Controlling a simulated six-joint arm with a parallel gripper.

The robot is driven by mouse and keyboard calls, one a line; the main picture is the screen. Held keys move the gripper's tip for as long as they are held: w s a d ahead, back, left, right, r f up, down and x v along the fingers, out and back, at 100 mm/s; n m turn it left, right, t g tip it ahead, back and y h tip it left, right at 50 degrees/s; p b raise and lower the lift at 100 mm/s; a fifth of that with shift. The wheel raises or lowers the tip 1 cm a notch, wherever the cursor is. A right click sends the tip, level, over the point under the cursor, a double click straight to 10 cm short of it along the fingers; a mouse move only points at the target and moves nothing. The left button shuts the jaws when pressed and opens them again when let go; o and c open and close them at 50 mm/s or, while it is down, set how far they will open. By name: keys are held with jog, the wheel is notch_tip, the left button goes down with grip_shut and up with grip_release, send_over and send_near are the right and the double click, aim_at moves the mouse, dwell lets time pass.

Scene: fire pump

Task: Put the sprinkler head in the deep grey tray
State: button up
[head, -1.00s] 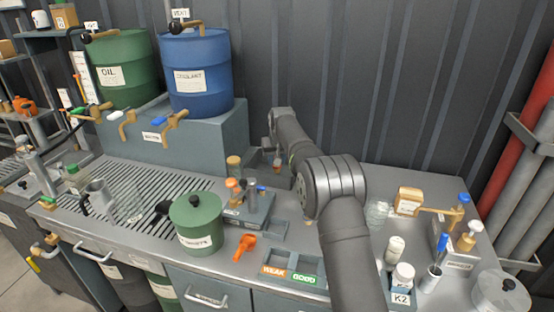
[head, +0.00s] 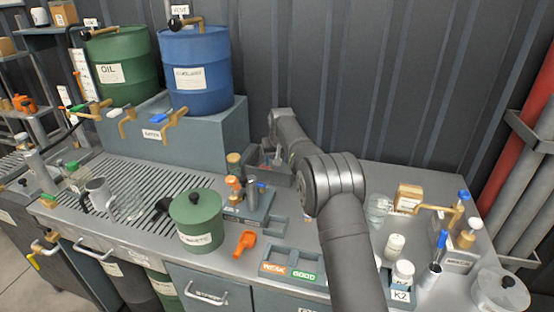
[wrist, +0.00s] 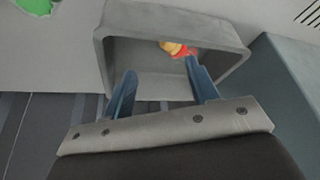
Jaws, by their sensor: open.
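The deep grey tray (wrist: 150,20) fills the upper middle of the wrist view. In the head view the tray (head: 280,179) stands at the back of the bench, partly hidden by my arm. A small red and yellow piece, which looks like the sprinkler head (wrist: 177,48), shows inside the tray's walls. My gripper (wrist: 160,66) is open, its two blue fingers apart and reaching over the tray. The right fingertip is close to the red end of the piece; I cannot tell whether they touch. The piece is too small to make out clearly in the head view.
A block with upright bottles (head: 250,203) stands in front of the tray. A green pot (head: 196,220) and an orange scoop-like piece (head: 245,243) are nearer the front. The raised drum stand (head: 215,135) is left of the tray. Bottles and a brown box (head: 408,197) are on the right.

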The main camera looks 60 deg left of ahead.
jog(key=v, duration=1.3)
jog(key=shift+a, duration=0.15)
jog(key=shift+r, duration=0.1)
jog(key=x, duration=1.2)
jog(key=shift+f, duration=0.2)
